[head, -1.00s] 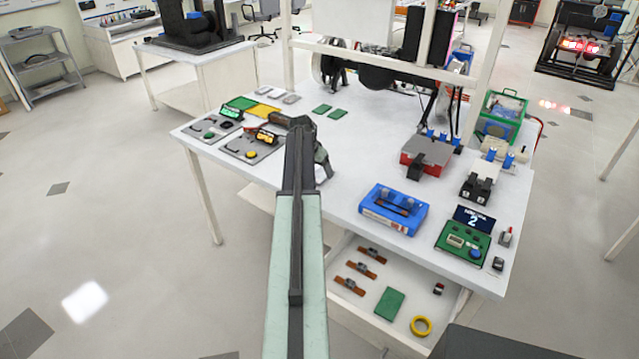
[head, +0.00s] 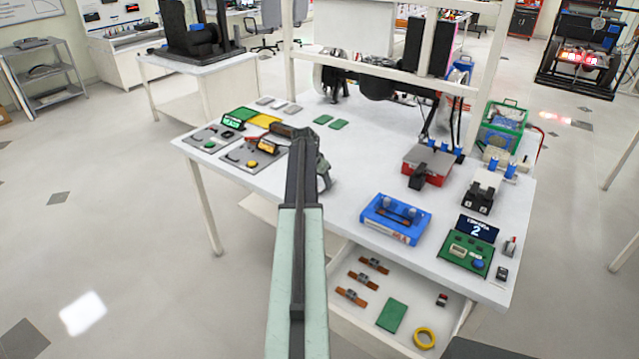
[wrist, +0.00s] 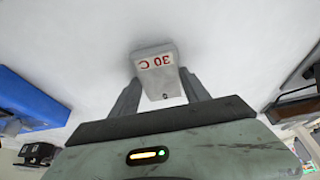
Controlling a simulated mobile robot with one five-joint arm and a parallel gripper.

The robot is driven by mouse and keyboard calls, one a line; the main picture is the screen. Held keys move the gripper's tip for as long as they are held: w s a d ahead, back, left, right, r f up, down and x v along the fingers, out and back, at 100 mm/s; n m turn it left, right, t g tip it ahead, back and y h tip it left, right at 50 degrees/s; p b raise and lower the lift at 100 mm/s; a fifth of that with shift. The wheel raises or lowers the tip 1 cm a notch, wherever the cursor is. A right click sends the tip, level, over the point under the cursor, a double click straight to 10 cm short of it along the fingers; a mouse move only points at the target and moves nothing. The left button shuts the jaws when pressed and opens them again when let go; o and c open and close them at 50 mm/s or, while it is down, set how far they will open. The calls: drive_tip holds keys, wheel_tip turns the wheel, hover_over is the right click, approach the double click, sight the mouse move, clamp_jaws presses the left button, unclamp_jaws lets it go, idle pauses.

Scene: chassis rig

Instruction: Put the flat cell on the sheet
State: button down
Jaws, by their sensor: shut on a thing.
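My gripper (wrist: 162,92) is shut on a flat cell (wrist: 155,62), a pale grey block marked "30 C" in red, held between the fingertips in the wrist view. White tabletop shows around it; I cannot tell its height above the table. In the head view my gripper (head: 325,178) hangs over the table's left-middle part, partly behind my arm, and the cell cannot be made out.
Two panels with small signs (head: 233,122) stand left of my arm. Several grey and green flat pieces (head: 338,124) lie behind. A blue box (head: 396,219), a red box (head: 427,167) and a green board (head: 468,255) stand right. An open drawer (head: 345,322) juts out below.

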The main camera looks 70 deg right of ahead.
sight(320, 184)
wheel_tip(320, 184, up, 4)
drive_tip(key=p, duration=0.3)
drive_tip(key=shift+f, duration=0.1)
drive_tip(key=s+a, duration=0.2)
drive_tip(key=a, duration=0.5)
drive_tip(key=s+a, duration=0.3)
drive_tip(key=a, duration=0.5)
drive_tip(key=shift+s+r+p, duration=0.15)
drive_tip(key=shift+r+p, duration=0.2)
drive_tip(key=shift+p, duration=0.1)
